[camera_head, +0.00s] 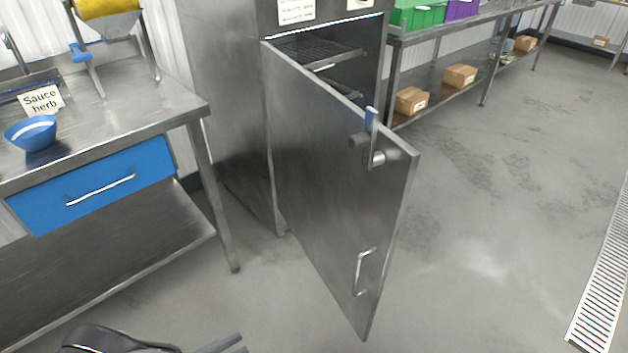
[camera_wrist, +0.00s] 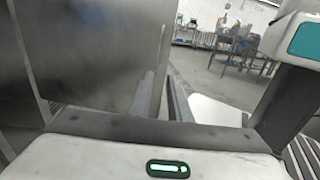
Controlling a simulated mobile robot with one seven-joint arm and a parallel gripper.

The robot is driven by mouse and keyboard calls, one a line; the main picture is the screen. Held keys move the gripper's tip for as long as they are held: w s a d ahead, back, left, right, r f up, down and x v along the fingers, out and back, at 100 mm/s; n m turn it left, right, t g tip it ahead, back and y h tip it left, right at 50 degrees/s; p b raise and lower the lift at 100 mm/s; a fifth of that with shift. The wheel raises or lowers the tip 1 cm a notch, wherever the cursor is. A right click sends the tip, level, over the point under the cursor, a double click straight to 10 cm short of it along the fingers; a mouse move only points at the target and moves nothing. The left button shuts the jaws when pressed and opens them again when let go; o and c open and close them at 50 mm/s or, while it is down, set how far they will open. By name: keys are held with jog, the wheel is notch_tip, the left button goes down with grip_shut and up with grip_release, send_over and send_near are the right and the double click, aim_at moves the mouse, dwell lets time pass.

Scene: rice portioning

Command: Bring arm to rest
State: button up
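My gripper (camera_head: 228,345) shows only in part at the bottom edge of the head view, as dark finger-like bars low over the floor. It is left of the open steel cabinet door (camera_head: 325,190) and apart from the door's handle (camera_head: 365,272). In the wrist view, a pale housing with a green light fills the bottom, and a steel panel (camera_wrist: 90,55) fills the left.
The steel cabinet (camera_head: 225,100) stands open, with wire racks (camera_head: 315,52) inside. A steel table (camera_head: 130,95) with a blue drawer (camera_head: 100,182), a blue bowl (camera_head: 32,133) and a "Sauce herb" sign (camera_head: 41,100) stands left. The floor (camera_head: 480,230) right of the door is clear.

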jog(key=w+d+r+m+g+y, duration=0.3)
jog(key=w+d+r+m+g, duration=0.25)
jog(key=r, duration=0.45)
jog(key=w+d+r+m+g+y, duration=0.45)
jog(key=d+r+m, duration=0.2)
jog(key=r, duration=0.35)
jog(key=s+d+r+m+t+y, duration=0.35)
jog(key=d+r+m, duration=0.3)
jog(key=d, duration=0.25)
jog(key=s+d+r+m+t+y, duration=0.2)
jog(key=d+r+m+y, duration=0.2)
jog(key=d+r+m, duration=0.45)
notch_tip(320, 180, up, 22)
jog(key=d+n+p, duration=0.1)
jog(key=n+p, duration=0.1)
jog(key=p, duration=2.1)
jog(key=shift+d+r+p, duration=0.15)
jog(key=shift+d+p, duration=0.1)
jog(key=shift+p, duration=0.15)
jog(key=shift+w, duration=0.1)
